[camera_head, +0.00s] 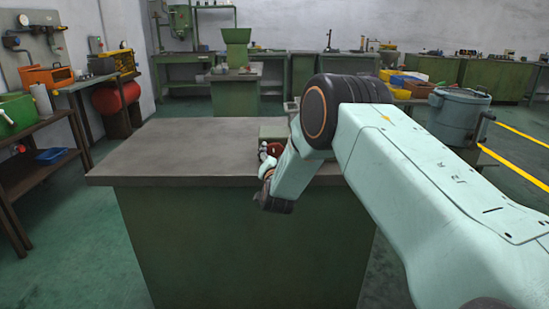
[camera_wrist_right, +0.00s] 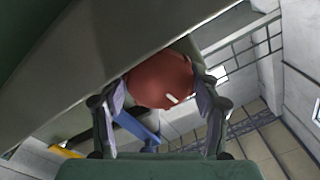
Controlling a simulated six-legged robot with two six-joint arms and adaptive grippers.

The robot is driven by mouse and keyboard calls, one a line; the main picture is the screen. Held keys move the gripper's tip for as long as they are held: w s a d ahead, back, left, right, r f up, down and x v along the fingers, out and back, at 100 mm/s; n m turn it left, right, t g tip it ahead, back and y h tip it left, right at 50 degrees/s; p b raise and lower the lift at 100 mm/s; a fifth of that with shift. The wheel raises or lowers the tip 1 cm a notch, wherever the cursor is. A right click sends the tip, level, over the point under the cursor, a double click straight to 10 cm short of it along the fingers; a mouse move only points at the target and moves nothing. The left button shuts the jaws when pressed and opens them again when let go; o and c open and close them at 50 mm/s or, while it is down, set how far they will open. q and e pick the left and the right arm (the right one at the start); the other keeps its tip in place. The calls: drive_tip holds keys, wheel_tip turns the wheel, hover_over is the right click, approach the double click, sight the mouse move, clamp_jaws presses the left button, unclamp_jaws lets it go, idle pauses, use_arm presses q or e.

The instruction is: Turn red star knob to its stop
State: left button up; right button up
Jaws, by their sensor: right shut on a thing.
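The red star knob (camera_wrist_right: 160,80) sits between the fingers of my right gripper (camera_wrist_right: 160,105) in the right wrist view. The fingers are shut on it from both sides. A short white mark shows on its face. In the head view, the knob (camera_head: 273,149) is a small red patch at the front of a green machine part (camera_head: 273,129) on the bench. My right gripper (camera_head: 266,164) reaches it there, and my arm hides much of the spot. My left gripper is not in view.
The green bench (camera_head: 150,165) has a bare grey top to the left of my right arm. A lidded grey drum (camera_head: 458,118) stands at the right. Shelves with a green bin (camera_head: 17,112) and an orange box (camera_head: 46,77) line the left wall.

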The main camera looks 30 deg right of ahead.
drive_tip(key=shift+r, duration=0.15)
idle(0.3)
drive_tip(key=o, duration=1.2)
drive_tip(key=shift+c, duration=0.2)
drive_tip(key=shift+s, duration=0.15)
drive_tip(key=v, duration=1.1)
drive_tip(key=shift+s+a, duration=0.25)
drive_tip(key=shift+a, duration=0.1)
